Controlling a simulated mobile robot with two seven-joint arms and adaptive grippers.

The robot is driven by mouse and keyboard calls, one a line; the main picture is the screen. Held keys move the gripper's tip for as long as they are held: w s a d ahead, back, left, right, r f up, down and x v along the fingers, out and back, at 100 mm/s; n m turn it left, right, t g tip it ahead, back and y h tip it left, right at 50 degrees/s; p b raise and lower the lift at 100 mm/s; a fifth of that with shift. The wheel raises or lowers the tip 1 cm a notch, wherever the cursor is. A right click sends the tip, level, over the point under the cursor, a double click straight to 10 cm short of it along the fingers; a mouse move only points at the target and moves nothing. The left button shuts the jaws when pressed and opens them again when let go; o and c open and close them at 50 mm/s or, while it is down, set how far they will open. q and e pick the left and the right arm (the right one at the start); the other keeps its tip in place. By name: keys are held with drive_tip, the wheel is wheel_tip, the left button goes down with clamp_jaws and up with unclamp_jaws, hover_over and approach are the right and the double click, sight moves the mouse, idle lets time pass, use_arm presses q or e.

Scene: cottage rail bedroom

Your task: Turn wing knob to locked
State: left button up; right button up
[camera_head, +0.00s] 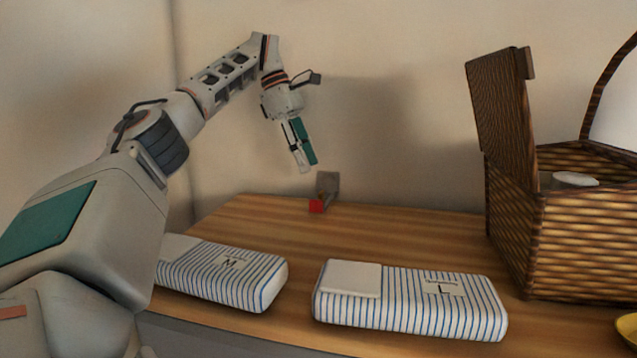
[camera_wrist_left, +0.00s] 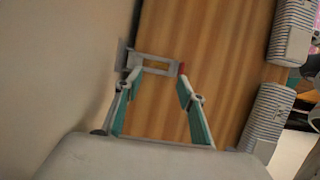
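A small grey fixture (camera_head: 329,183), which looks like the wing knob and its mount, stands at the back edge of the wooden top, with a red block-like part (camera_head: 316,206) at its front. In the left wrist view it shows as a grey bracket (camera_wrist_left: 155,65) with a red end (camera_wrist_left: 182,69). My left gripper (camera_head: 306,167) hangs above and slightly left of it, pointing down. In the wrist view its two fingers (camera_wrist_left: 160,86) are spread, with the bracket just beyond the tips and nothing held. Contact cannot be told. My right gripper is not in view.
Two striped packets, marked M (camera_head: 225,272) and L (camera_head: 430,303), lie on the front of the wooden top (camera_head: 400,225). An open wicker basket (camera_head: 570,240) stands at the right. A yellow item (camera_head: 627,326) shows at the right edge. The wall is close behind the fixture.

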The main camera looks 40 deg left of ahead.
sight(321, 192)
use_arm(q)
drive_tip(key=shift+x, duration=3.85)
drive_tip(key=c, duration=1.1)
